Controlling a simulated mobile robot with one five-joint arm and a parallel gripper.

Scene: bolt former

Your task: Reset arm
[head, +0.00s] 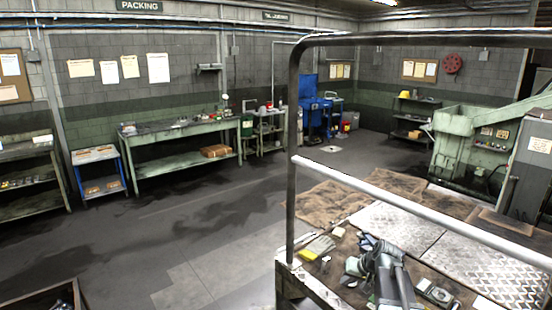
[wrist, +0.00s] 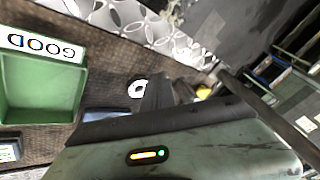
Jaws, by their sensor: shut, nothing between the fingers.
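My arm (head: 388,272) is folded low over the cluttered bench at the bottom right of the head view. My gripper (wrist: 160,90) shows in the wrist view as dark fingers beyond the grey-green housing with small lights. It looks shut, with nothing held. A white ring (wrist: 138,89) lies on the brown surface just left of the fingers. In the head view I cannot make out the fingertips clearly against the arm.
A green bin marked GOOD (wrist: 40,88) is at the left of the wrist view. A metal rail (head: 420,206) crosses in front of the bench in the head view. A yellow item (head: 318,247) lies left of my arm. Open floor (head: 200,225) spreads left.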

